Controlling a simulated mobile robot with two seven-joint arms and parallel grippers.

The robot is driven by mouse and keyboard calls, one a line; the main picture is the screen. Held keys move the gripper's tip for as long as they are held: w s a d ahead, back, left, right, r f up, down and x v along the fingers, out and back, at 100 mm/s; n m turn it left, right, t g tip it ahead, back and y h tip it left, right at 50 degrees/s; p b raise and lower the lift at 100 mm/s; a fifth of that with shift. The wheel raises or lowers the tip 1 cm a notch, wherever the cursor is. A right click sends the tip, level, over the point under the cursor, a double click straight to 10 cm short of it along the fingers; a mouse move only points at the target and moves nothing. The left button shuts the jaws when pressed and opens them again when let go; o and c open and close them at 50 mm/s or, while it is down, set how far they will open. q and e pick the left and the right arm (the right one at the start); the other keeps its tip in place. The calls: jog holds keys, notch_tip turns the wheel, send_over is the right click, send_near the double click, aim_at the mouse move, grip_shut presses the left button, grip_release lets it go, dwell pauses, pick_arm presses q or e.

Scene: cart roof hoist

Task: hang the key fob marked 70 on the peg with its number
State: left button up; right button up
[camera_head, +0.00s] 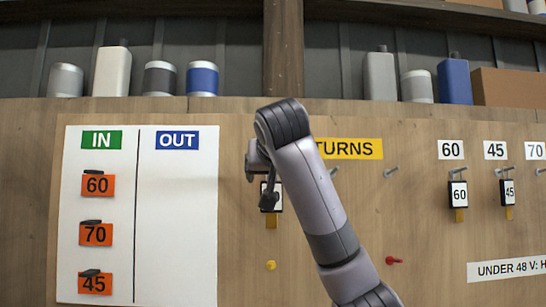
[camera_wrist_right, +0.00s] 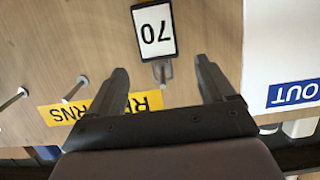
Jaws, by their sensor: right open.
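The key fob marked 70 (camera_wrist_right: 154,31) hangs on a peg (camera_wrist_right: 162,72) by the RETURNS sign, its number upside down in the right wrist view. In the head view its lower yellow part (camera_head: 271,222) shows below my right gripper (camera_head: 263,186), which hides most of the rest. My right gripper (camera_wrist_right: 161,72) is open. The peg stands between its fingertips in the right wrist view, and the fob face lies just beyond them. The 70 label (camera_head: 536,151) with its peg (camera_head: 541,172) is at the head view's right edge. My left gripper is not in view.
Fobs 60 (camera_head: 458,195) and 45 (camera_head: 509,191) hang under their labels. Empty pegs (camera_head: 391,171) stand beside the RETURNS sign (camera_head: 352,149). An IN/OUT board (camera_head: 176,230) with orange tags is at left. A red peg (camera_head: 394,260) is low on the panel. Containers line the shelf above.

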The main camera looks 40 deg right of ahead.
jog(key=shift+x, duration=1.55)
jog(key=shift+f, duration=0.1)
jog(key=c, duration=1.3)
jog(key=shift+r+p, duration=0.4)
jog(key=shift+p, duration=0.15)
jog(key=shift+s+a, duration=0.1)
jog(key=shift+s, duration=0.05)
jog(key=shift+b+v, duration=0.5)
jog(key=shift+v, duration=1.85)
jog(key=shift+f, duration=0.15)
